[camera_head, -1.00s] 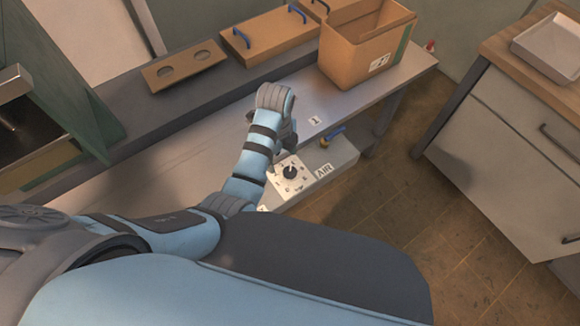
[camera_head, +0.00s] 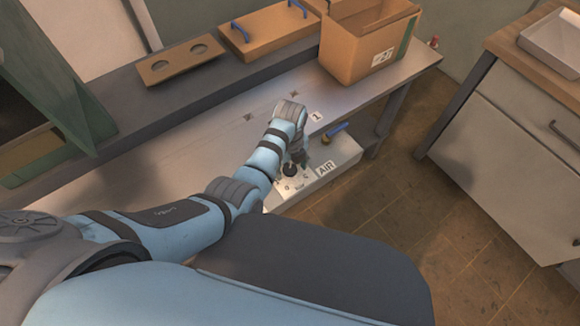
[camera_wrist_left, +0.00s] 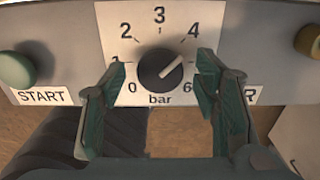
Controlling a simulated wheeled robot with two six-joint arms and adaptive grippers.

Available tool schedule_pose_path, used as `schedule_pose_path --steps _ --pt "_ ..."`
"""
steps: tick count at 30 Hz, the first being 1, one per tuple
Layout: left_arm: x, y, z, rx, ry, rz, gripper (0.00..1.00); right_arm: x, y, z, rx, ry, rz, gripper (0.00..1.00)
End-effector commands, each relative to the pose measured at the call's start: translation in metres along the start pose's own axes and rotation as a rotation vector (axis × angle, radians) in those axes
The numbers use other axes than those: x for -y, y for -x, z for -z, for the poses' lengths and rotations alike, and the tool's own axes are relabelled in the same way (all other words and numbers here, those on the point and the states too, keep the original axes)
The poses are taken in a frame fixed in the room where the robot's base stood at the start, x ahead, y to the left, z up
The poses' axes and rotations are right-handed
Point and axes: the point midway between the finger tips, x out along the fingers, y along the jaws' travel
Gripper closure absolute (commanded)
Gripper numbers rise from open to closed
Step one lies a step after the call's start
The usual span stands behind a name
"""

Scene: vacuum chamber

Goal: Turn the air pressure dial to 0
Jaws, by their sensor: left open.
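The air pressure dial is a round black knob (camera_wrist_left: 160,68) on a white plate (camera_wrist_left: 150,20) marked in bar from 0 to 6; the 5 is hidden. Its white pointer aims up and right, just past the 4. In the head view the knob (camera_head: 290,170) sits beside the AIR label (camera_head: 326,167). My left gripper (camera_wrist_left: 162,68) is open, its two green-padded fingers on either side of the knob in the wrist view, with visible gaps. It also shows in the head view (camera_head: 298,158), over the dial's far side. My right gripper is out of view.
A green button (camera_wrist_left: 15,70) above a START label is left of the dial. A cardboard box (camera_head: 365,45) and a lidded case (camera_head: 262,30) stand on the bench. Open floor lies to the right.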

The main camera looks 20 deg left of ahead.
Motion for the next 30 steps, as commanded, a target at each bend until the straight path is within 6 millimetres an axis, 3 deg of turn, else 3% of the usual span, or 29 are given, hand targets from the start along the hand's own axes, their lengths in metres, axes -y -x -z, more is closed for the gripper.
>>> schedule_pose_path --steps 2,9,12,22,30 --pt "0.0 0.001 0.0 0.0 0.0 0.0 0.44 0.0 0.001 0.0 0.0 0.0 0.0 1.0" --pt "0.0 0.001 0.0 0.0 0.001 0.0 0.81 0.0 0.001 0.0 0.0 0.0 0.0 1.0" --pt "0.0 0.001 0.0 0.0 0.001 0.0 0.92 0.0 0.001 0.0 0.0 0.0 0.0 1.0" --pt "0.0 0.002 0.0 0.0 0.044 -0.001 0.92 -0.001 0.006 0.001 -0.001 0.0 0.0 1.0" --pt "0.0 0.004 0.0 0.0 0.199 -0.001 0.92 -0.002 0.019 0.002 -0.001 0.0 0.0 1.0"
